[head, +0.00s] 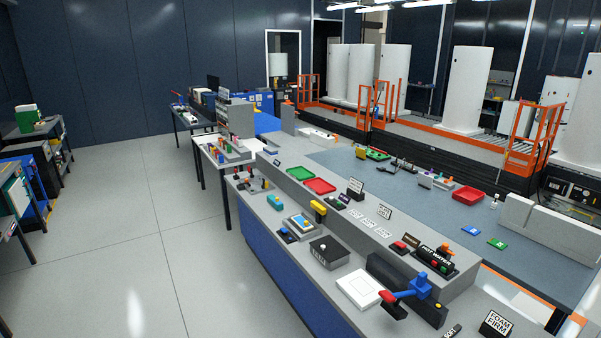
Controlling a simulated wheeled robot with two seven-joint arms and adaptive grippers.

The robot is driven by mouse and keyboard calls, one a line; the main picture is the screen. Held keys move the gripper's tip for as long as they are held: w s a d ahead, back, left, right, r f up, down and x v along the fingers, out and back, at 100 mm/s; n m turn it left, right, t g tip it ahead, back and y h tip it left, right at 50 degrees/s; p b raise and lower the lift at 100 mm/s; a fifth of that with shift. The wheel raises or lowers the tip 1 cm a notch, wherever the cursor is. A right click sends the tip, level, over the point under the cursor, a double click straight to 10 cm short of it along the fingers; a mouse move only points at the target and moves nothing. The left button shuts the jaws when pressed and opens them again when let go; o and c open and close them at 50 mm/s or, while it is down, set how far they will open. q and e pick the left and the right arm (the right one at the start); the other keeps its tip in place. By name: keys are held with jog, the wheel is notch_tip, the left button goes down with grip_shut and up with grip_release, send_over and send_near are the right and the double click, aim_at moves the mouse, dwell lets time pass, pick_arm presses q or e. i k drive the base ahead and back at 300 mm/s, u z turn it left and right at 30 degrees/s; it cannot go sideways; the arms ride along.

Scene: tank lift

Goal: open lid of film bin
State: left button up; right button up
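None of the things in the head view carries a readable film bin label. A small grey box with a dark top (329,250) stands on the near grey counter and has lettering on its front too small to read. Its dark top looks closed. I cannot tell whether this box is the film bin. Neither of my grippers is in view.
The long grey counter (262,222) holds a green tray (300,174), a red tray (319,186), a white pad (359,289) and a blue-and-red lever device (412,291). Tall white tanks (467,90) stand behind orange rails. The floor (130,215) at left is clear.

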aim_at(331, 249)
jog(key=u, duration=0.1)
jog(key=i, duration=2.15)
jog(key=u, duration=0.1)
